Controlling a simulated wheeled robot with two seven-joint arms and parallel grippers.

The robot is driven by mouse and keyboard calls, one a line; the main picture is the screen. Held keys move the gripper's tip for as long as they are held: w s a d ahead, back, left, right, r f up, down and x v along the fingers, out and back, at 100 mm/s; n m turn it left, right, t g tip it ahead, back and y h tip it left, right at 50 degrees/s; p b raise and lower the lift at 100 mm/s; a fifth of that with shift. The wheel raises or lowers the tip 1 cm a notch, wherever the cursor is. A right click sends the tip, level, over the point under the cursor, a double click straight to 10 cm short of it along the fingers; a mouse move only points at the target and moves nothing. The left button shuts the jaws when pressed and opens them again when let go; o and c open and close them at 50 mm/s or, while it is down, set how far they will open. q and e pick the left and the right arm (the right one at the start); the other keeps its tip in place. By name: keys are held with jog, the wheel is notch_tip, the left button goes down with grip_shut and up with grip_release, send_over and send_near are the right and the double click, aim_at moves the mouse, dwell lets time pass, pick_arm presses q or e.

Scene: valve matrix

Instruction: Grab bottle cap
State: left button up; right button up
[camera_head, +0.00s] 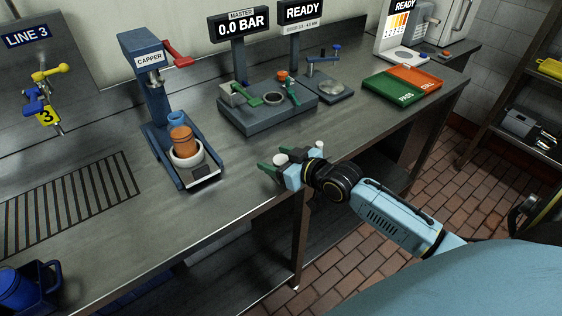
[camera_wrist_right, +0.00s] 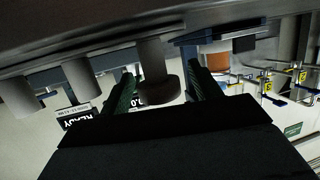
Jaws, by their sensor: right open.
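An orange bottle (camera_head: 183,140) stands upright in the white ring holder (camera_head: 187,158) of the blue capper (camera_head: 152,95). A small blue cap-like piece (camera_head: 177,119) is at the bottle's top; I cannot tell whether it rests on the bottle or belongs to the capper. My left gripper is not in view.
A test fixture (camera_head: 265,105) under the 0.0 BAR display stands behind my right gripper. Green and orange trays (camera_head: 402,84) lie at the right. A drain grate (camera_head: 70,205) and a blue container (camera_head: 25,285) are at the left. Bare tabletop (camera_head: 235,185) lies between capper and gripper.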

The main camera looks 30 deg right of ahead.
jog(key=shift+w, duration=0.25)
jog(key=shift+c, duration=0.4)
jog(key=c, duration=1)
